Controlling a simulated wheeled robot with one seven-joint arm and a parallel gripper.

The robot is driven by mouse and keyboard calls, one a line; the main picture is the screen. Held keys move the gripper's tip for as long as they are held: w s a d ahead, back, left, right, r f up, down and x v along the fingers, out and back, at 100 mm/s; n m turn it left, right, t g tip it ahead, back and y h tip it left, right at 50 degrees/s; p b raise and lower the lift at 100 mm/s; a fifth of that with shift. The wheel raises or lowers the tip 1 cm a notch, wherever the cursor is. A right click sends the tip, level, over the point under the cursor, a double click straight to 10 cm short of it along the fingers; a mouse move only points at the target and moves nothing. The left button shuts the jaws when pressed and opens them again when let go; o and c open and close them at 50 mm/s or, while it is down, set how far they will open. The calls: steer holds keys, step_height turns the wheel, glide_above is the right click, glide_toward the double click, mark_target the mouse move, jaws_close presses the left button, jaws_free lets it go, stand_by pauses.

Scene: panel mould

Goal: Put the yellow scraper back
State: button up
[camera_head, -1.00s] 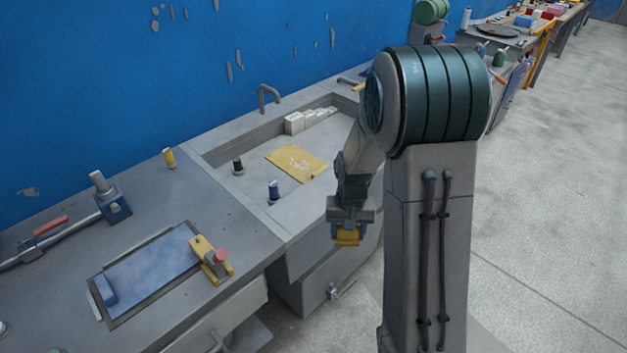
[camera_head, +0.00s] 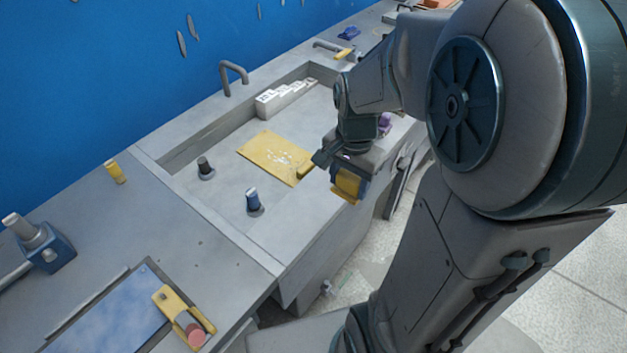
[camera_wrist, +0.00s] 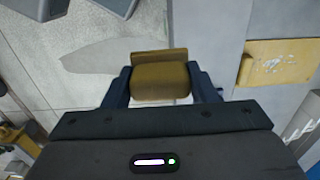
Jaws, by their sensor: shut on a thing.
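My gripper (camera_head: 345,184) is shut on a yellow block-like piece, which looks like the yellow scraper (camera_head: 347,186). In the wrist view the scraper (camera_wrist: 160,78) sits between both fingers of my gripper (camera_wrist: 162,85), with a flat lip at its far edge. It is held in the air near the right front edge of the sunken basin. A yellow sheet (camera_head: 268,155) with white smears lies in the basin, left of my gripper. It also shows in the wrist view (camera_wrist: 288,65), apart from the scraper. A small yellow piece (camera_head: 306,171) shows at the sheet's right corner.
The basin (camera_head: 215,215) holds a dark peg (camera_head: 206,168), a blue peg (camera_head: 253,201) and white blocks (camera_head: 285,97). A tap (camera_head: 232,77) stands behind. A blue panel (camera_head: 110,315) with a yellow clamp (camera_head: 183,316) is at front left. Floor is open to the right.

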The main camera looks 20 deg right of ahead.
steer(key=w+a+f, duration=0.1)
steer(key=w, duration=0.1)
steer(key=w+a+f, duration=0.4)
steer(key=shift+w+p, duration=0.3)
steer(key=shift+w, duration=0.1)
steer(key=shift+f, duration=2)
steer(key=shift+f, duration=0.15)
steer(key=o, duration=0.9)
steer(key=shift+o, duration=0.2)
